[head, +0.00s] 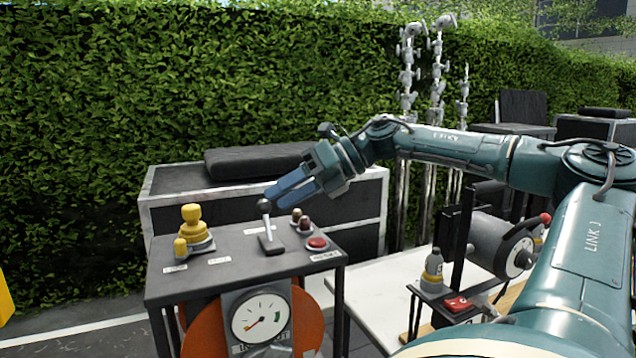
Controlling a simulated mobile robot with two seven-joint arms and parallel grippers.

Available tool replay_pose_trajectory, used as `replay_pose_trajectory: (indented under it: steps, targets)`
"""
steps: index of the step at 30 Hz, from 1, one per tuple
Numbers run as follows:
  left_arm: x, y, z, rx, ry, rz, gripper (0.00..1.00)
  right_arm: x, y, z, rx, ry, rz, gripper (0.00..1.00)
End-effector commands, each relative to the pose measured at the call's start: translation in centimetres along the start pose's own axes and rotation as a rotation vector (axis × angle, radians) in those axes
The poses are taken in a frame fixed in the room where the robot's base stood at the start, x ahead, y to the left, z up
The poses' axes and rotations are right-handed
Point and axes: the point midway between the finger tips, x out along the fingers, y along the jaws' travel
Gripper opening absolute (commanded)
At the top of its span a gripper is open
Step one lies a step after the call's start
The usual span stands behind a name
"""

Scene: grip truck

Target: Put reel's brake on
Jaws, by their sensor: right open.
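A lever (268,228) with a dark round knob and a metal shaft stands nearly upright on a dark control table. I cannot tell from this view whether it is the reel's brake. An orange disc (196,325), perhaps a reel, shows under the tabletop, partly hidden by a gauge. A grey drum (495,247) with a red-knobbed handle is at the right. My right gripper (275,201) is open, its blue fingers pointing left and down with their tips close to the lever's knob. I cannot tell whether they touch it. My left gripper is not in view.
The control table (230,275) also holds a yellow knobbed control (192,225), a red button (317,243) and small brown knobs (300,220). A round gauge (260,315) hangs in front. A black-and-grey case (180,195) stands behind, before a hedge. A bottle (433,270) stands at the right.

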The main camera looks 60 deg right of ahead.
Motion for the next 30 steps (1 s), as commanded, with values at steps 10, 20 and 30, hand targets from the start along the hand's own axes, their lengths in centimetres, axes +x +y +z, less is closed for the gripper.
replay_pose_trajectory:
  steps: [10,20,30]
  targets:
    - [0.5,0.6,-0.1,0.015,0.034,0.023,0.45,-6.9,-0.1,0.0,0.001,-0.003,-0.002,0.43]
    - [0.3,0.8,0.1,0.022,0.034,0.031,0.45,-8.4,0.0,0.0,0.002,0.001,0.0,0.43]
    - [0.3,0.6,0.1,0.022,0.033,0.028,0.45,-8.4,0.0,0.0,0.001,0.001,0.0,0.43]
